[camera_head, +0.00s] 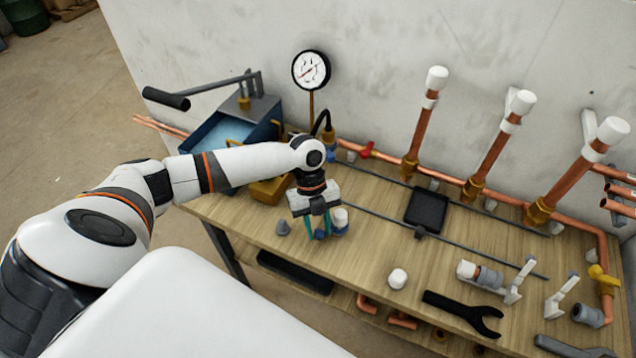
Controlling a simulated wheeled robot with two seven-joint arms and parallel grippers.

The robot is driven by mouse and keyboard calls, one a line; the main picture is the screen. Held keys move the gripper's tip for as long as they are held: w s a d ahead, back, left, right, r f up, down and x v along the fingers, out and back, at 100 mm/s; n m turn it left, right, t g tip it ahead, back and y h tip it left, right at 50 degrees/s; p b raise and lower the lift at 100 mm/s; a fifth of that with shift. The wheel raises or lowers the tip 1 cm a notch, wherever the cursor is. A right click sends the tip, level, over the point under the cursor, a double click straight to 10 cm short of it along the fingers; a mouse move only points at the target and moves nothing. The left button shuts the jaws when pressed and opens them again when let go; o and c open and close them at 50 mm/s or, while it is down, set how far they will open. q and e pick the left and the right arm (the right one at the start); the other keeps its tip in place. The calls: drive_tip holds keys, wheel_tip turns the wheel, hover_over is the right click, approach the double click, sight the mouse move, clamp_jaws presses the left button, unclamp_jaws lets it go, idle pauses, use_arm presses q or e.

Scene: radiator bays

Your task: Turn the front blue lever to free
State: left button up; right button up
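My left gripper (318,234) points down over the wooden bench, left of its middle. Its two teal fingers stand apart. A small blue piece (320,234), which looks like the front blue lever, shows low between the fingertips; whether they touch it I cannot tell. The gripper hides most of what it sits on. Just right of it is a white-capped fitting (340,217) with a blue base. Another blue piece (331,156) shows at the back by the pipe, near a red lever (367,150). My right gripper is not in view.
A pressure gauge (311,70) and a blue pump box (232,130) stand behind the arm. A grey cone (282,228) is close left of the gripper. Copper risers with white caps (437,77) line the wall. A black wrench (463,312) and a white cap (397,278) lie at the front.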

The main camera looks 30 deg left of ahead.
use_arm(q)
drive_tip(key=shift+o, duration=0.7)
drive_tip(key=shift+a+r, duration=0.1)
drive_tip(key=shift+r, duration=0.05)
drive_tip(key=b+v, duration=0.3)
drive_tip(key=v, duration=0.8)
drive_tip(key=shift+r, duration=0.3)
drive_tip(key=shift+f, duration=0.1)
